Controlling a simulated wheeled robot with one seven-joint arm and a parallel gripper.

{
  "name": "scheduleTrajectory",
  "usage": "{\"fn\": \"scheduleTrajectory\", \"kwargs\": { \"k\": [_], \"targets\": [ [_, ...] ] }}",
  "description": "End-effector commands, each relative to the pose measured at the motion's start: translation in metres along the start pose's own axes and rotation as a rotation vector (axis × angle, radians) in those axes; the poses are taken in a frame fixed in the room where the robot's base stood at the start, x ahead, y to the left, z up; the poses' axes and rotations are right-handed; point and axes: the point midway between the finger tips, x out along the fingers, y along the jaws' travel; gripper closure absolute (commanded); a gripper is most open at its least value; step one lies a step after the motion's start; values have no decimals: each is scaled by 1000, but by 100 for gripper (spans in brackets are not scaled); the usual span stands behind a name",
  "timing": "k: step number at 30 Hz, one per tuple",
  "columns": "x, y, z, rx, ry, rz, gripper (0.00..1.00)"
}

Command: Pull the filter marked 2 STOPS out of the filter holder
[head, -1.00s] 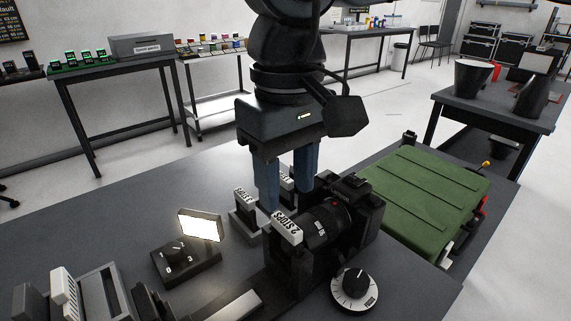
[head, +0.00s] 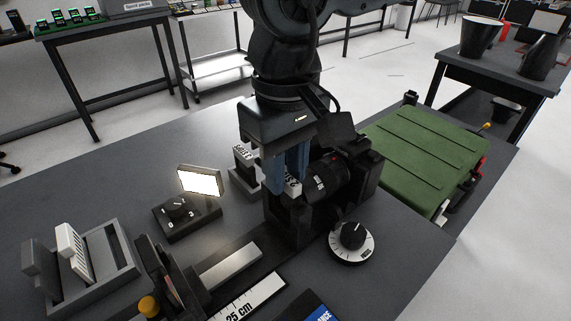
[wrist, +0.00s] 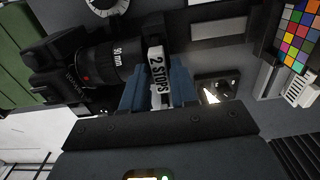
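The filter marked 2 STOPS (head: 292,188) stands in the filter holder (head: 285,217) in front of the camera lens (head: 328,178). Its white labelled tab (wrist: 157,70) faces my wrist camera, with the lens to its left. My gripper (head: 287,170) points down at the tab, with one blue finger on each side. In the wrist view the fingers lie against the tab's two sides with no visible gap, so they look shut on it. The fingertips are partly hidden by the tab. The filter's lower part is hidden in the holder.
Another labelled filter (head: 243,155) stands in a stand behind the holder. A lit panel (head: 200,181), a dial (head: 352,240) and a grey rack (head: 110,270) share the table. A green case (head: 425,150) lies right of the camera.

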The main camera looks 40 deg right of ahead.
Motion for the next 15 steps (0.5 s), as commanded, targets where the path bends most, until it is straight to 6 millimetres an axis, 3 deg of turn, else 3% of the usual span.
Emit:
{"fn": "scheduleTrajectory", "kwargs": {
  "k": [8, 15],
  "targets": [
    [0, 0, 0, 0, 0, 0, 99],
    [-1, 0, 0, 0, 0, 0, 100]
  ]
}}
